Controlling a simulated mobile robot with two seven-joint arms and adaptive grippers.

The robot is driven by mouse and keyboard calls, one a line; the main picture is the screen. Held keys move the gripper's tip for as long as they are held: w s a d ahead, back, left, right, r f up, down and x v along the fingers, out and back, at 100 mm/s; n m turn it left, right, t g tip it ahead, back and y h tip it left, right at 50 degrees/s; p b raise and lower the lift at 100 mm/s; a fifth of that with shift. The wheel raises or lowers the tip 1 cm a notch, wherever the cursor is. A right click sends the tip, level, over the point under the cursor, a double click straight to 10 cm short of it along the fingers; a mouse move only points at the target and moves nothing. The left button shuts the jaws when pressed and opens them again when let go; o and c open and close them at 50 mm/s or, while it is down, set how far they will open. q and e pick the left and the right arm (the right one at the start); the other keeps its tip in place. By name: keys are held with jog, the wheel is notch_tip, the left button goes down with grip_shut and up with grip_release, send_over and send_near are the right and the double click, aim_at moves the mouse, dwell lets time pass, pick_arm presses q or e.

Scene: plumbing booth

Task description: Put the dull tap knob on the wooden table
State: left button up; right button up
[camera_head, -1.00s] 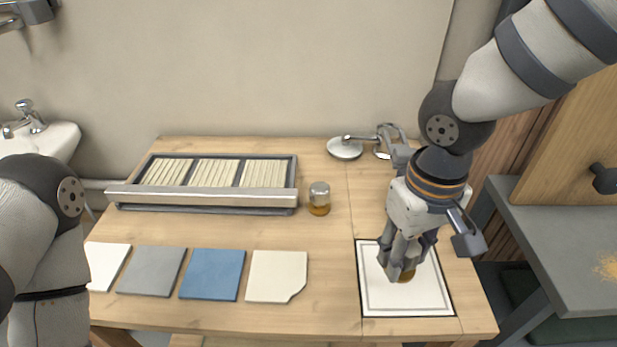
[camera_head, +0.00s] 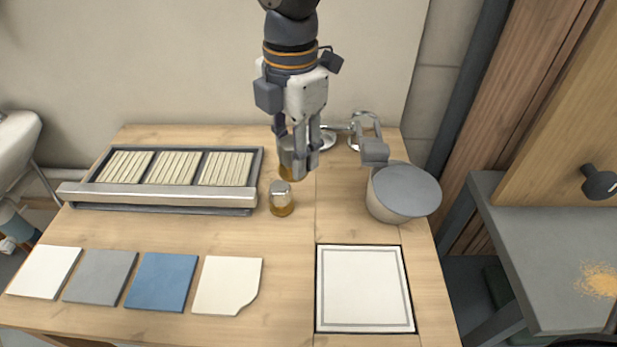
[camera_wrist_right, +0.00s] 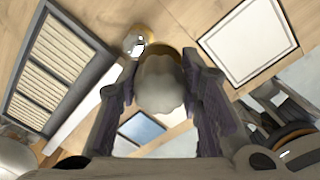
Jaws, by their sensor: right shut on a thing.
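My right gripper (camera_head: 307,168) is shut on the dull tap knob (camera_head: 287,158), at the back middle of the wooden table (camera_head: 285,295). The knob has a matte grey fluted top and a brown base. In the right wrist view the knob (camera_wrist_right: 160,85) sits between the two fingers. I cannot tell whether its base touches the table. A second, shiny knob (camera_head: 281,199) with an amber base stands upright on the table just in front of it; it also shows in the right wrist view (camera_wrist_right: 135,42).
A white framed panel (camera_head: 364,288) lies empty at the front right. A tray (camera_head: 150,195) of ribbed pale strips is at the back left. Flat samples, one of them blue (camera_head: 162,281), lie along the front. Chrome fittings (camera_head: 362,125) are behind. Bare wood lies in the middle.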

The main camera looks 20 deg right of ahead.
jog(key=w+d+f, duration=0.2)
jog(key=d+f, duration=0.1)
jog(key=w+d+f+b, duration=0.1)
jog(key=w+d+f, duration=0.4)
jog(key=d+f, duration=0.1)
jog(key=shift+w+b, duration=0.25)
jog(key=shift+b, duration=0.1)
pick_arm(q)
jog(key=shift+s+f+g, duration=0.5)
jog(key=shift+s+f, duration=0.85)
jog(key=shift+s, duration=0.05)
pick_arm(e)
jog(key=shift+w+d+f, duration=0.1)
jog(key=shift+d+f, duration=0.05)
jog(key=shift+f, duration=0.75)
jog(key=shift+w+d+f, duration=0.1)
jog(key=shift+f, duration=0.75)
jog(key=shift+f, duration=0.2)
jog(key=o, duration=1.2)
